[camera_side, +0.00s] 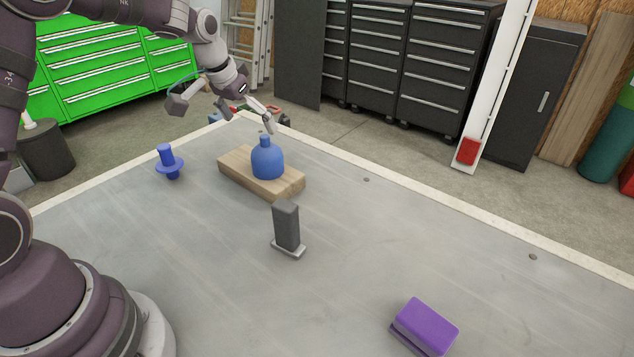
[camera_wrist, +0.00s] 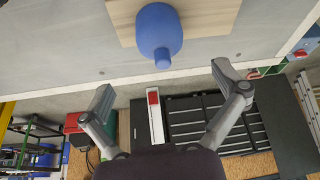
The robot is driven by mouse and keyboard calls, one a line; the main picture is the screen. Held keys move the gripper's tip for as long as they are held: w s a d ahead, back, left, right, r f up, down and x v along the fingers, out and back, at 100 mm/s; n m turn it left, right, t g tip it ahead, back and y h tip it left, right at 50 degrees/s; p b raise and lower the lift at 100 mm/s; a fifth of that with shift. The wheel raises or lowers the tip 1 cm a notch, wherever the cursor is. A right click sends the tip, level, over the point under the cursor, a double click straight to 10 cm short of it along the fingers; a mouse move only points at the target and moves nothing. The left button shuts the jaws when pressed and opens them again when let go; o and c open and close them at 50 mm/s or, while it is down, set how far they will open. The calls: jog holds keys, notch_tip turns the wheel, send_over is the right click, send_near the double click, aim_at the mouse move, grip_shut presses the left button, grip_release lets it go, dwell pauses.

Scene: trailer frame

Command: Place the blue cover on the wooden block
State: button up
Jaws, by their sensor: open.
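The blue cover (camera_side: 267,160), a dome with a narrow knob on top, stands upright on the wooden block (camera_side: 234,170), towards its right part. In the wrist view the cover (camera_wrist: 152,30) shows at the top centre, with the pale wood of the block (camera_wrist: 208,17) around it. My gripper (camera_side: 262,114) is behind and above the block in the side view, apart from the cover. In the wrist view its two fingers (camera_wrist: 164,84) are spread wide with nothing between them, and the cover's knob lies just beyond them.
A blue flanged peg (camera_side: 169,164) stands left of the block on the grey table (camera_side: 180,260). A dark grey upright piece (camera_side: 286,228) on a light base stands in front of the block. A purple box (camera_side: 425,326) lies front right. The table between them is clear.

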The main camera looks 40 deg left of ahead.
jog(key=s+d+r+m, duration=0.1)
jog(key=s+d+r, duration=0.5)
jog(key=s+r, duration=0.25)
jog(key=s+d+f+t, duration=0.1)
jog(key=s+d, duration=0.3)
jog(key=s, duration=0.6)
jog(key=shift+s+d+f+m+h, duration=0.2)
jog(key=shift+s+m+h, duration=0.15)
jog(key=shift+m+h, duration=0.05)
